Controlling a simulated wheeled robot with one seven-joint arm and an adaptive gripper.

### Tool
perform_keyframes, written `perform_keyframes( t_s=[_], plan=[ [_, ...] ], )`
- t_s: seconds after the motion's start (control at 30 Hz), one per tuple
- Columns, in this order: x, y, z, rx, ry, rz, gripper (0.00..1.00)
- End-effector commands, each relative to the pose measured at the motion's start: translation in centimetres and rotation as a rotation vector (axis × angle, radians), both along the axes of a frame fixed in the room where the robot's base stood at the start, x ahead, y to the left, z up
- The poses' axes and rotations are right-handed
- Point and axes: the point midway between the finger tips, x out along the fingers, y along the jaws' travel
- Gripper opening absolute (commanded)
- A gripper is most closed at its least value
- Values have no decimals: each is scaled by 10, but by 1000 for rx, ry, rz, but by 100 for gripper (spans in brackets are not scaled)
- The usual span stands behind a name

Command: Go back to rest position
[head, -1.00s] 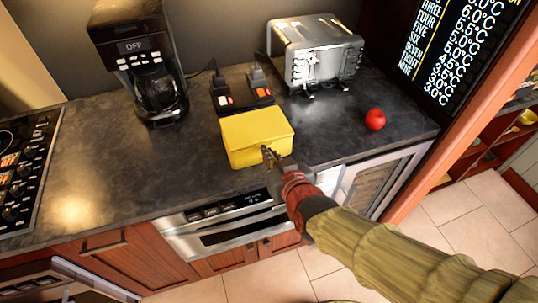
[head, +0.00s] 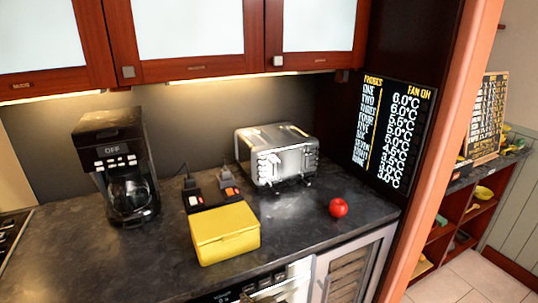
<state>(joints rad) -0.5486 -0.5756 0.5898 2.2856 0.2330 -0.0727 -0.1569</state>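My gripper and arm do not show clearly in the head view. A small dark shape at the bottom edge, by the drawer front, is too cut off to identify. A closed yellow box (head: 225,236) sits near the front edge of the dark countertop (head: 165,262). The microwave drawer front (head: 285,288) shows only in part below the counter, cut by the bottom edge.
A black coffee maker (head: 112,160) showing OFF stands at the left. A silver toaster (head: 285,158) and power sockets (head: 210,195) are behind the box. A red apple (head: 338,208) lies at the right. Cabinets (head: 185,35) hang above; an orange-brown post (head: 445,150) stands right.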

Motion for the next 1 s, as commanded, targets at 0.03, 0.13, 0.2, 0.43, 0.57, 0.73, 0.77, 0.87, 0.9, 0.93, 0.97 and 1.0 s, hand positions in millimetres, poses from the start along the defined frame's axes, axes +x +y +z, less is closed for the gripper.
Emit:
perform_keyframes(
  t_s=[0.03, 0.13, 0.2, 0.43, 0.57, 0.73, 0.77, 0.87, 0.9, 0.93, 0.97, 1.0],
  plan=[
    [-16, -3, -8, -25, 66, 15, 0],
    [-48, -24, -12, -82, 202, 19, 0],
    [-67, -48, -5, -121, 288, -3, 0],
    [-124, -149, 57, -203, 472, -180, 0],
    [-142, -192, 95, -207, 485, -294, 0],
    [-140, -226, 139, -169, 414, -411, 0],
    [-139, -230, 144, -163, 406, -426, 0],
    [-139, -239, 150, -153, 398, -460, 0],
    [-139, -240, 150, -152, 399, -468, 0],
    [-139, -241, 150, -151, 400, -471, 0],
    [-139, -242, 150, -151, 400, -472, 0],
    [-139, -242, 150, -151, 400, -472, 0]
  ],
)
